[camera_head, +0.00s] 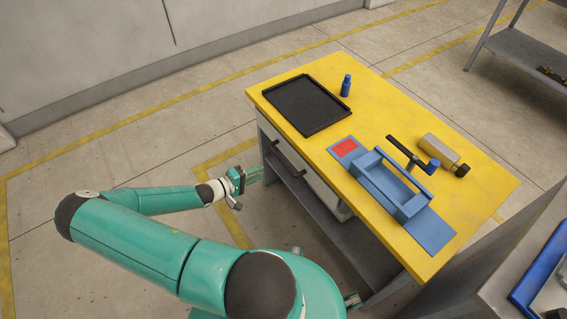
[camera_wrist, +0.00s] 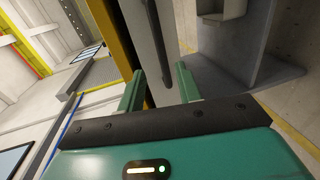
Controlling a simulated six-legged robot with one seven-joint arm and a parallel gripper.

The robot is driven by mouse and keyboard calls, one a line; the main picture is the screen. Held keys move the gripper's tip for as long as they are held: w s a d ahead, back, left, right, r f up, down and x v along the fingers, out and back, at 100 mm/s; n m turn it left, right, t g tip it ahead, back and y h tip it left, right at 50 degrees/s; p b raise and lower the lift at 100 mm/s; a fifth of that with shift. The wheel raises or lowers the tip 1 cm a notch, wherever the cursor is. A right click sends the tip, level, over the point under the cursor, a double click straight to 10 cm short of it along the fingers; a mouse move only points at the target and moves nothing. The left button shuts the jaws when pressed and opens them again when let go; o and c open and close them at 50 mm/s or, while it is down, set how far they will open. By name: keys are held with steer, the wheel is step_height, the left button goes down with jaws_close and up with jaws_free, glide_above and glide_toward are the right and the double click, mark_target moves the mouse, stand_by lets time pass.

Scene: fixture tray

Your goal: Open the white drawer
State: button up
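The white drawer (camera_head: 312,184) sits under the yellow tabletop of the workbench. Its front faces my arm and looks closed. A dark handle (camera_head: 301,173) stands out from the front. My gripper (camera_head: 257,173) is just left of the drawer front in the head view, with its fingers pointing at it and a small gap between. In the wrist view, the two green fingers (camera_wrist: 158,87) are spread apart with nothing held. A pale panel (camera_wrist: 148,42), apparently the drawer front, lies ahead of the gap. I cannot clearly make out the handle there.
On the yellow workbench (camera_head: 385,105) are a black tray (camera_head: 306,104), a blue bottle (camera_head: 346,86), a blue fixture (camera_head: 378,183) and a beige cylinder (camera_head: 438,153). A grey lower shelf (camera_head: 347,243) lies below the drawer. The floor left of the bench is clear.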

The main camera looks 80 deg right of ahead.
mark_target(283, 162)
steer(key=x, duration=1.2)
steer(key=shift+s+d, duration=0.15)
steer(key=shift+s, duration=0.05)
jaws_close()
